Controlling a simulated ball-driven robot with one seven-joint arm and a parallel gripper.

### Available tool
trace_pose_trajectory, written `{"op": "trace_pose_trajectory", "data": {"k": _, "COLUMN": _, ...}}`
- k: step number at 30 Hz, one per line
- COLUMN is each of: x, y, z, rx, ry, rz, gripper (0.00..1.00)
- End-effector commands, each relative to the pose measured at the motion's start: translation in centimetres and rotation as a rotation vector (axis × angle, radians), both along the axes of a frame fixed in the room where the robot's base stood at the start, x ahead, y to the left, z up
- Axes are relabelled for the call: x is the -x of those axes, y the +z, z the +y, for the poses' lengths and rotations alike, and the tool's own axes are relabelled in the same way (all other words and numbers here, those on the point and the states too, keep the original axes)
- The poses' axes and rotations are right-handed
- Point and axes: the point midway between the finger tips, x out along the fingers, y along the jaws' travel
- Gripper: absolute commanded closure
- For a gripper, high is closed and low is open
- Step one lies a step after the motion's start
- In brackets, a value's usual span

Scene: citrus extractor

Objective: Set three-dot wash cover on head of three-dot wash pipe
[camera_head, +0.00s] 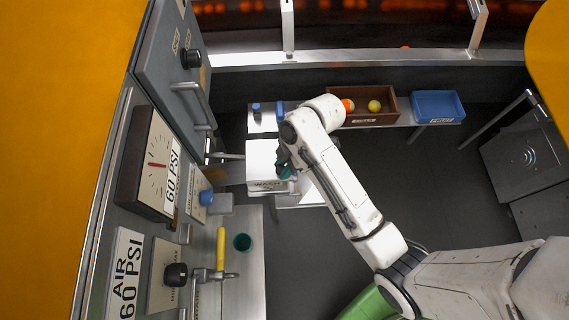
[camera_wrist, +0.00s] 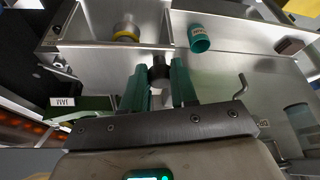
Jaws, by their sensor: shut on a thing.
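My gripper (camera_head: 287,170) is over the white box marked WASH (camera_head: 266,186) in the head view, mostly hidden by my own arm. In the wrist view the two green fingers of my gripper (camera_wrist: 159,88) are closed around a small dark cylindrical piece (camera_wrist: 160,68), with a pale bit showing below it. It may be the wash cover, but I see no dots on it. A grey pipe-like part with a yellow ring (camera_wrist: 126,32) stands in a bay to the upper left of the fingers. I cannot tell which part is the three-dot wash pipe.
A green cup (camera_wrist: 199,38) lies or stands right of the fingers; a green cup (camera_head: 242,242) is also on the lower metal counter. The panel with gauge (camera_head: 158,165) and yellow handle (camera_head: 221,248) borders the left. A brown crate (camera_head: 365,119) and blue bin (camera_head: 438,94) sit behind.

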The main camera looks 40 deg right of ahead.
Motion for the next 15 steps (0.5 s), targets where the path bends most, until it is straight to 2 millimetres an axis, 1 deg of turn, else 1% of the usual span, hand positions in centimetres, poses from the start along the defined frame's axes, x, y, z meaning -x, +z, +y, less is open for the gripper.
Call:
{"op": "trace_pose_trajectory", "data": {"k": 14, "x": -0.04, "y": -0.83, "z": 0.00, "rx": -0.001, "ry": 0.001, "rz": -0.002, "gripper": 1.00}}
{"op": "trace_pose_trajectory", "data": {"k": 15, "x": -0.05, "y": -0.85, "z": 0.01, "rx": -0.001, "ry": 0.001, "rz": -0.002, "gripper": 0.71}}
